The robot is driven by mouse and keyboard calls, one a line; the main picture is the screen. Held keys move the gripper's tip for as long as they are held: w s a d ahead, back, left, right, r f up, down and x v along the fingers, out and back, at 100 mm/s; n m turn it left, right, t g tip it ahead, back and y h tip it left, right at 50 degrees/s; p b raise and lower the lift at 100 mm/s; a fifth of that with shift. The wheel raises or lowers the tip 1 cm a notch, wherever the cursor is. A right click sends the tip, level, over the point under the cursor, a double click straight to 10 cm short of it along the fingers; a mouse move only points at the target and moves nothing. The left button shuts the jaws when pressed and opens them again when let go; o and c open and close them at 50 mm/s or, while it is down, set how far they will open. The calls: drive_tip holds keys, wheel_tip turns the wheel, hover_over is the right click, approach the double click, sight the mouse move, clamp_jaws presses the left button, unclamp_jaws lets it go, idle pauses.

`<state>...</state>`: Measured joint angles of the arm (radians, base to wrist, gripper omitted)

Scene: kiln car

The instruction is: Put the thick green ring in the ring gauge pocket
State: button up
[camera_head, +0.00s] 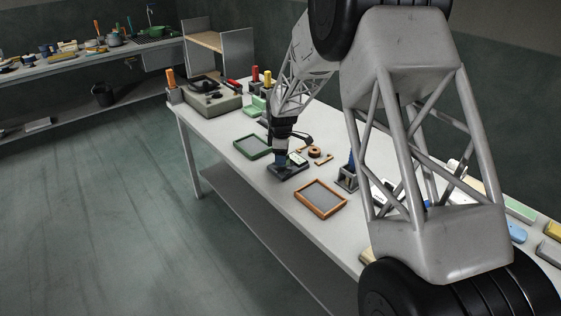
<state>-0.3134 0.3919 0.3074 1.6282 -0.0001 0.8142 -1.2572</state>
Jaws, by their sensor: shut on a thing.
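My gripper (281,163) points down over the white workbench, low at a dark grey block (296,173). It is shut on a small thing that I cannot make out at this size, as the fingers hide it. I cannot tell whether the held thing touches the block. The dark block may be the ring gauge; its pocket is not clear from here. I cannot pick out the thick green ring for certain. A small brown ring (314,152) lies behind and to the right of the block.
A green-framed tray (241,142) lies left of my gripper and an orange-brown framed tray (343,202) lies to the right. A dark stand with a blue part (347,181) is close by. Grey equipment (212,104) and red- and yellow-handled tools fill the bench's far end.

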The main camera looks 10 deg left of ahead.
drive_tip(key=shift+w+a, duration=0.2)
drive_tip(key=shift+w, duration=0.55)
drive_tip(key=shift+f, duration=1.8)
drive_tip(key=o, duration=1)
drive_tip(key=shift+f, duration=0.15)
wheel_tip(320, 180, up, 12)
drive_tip(key=shift+r, duration=0.15)
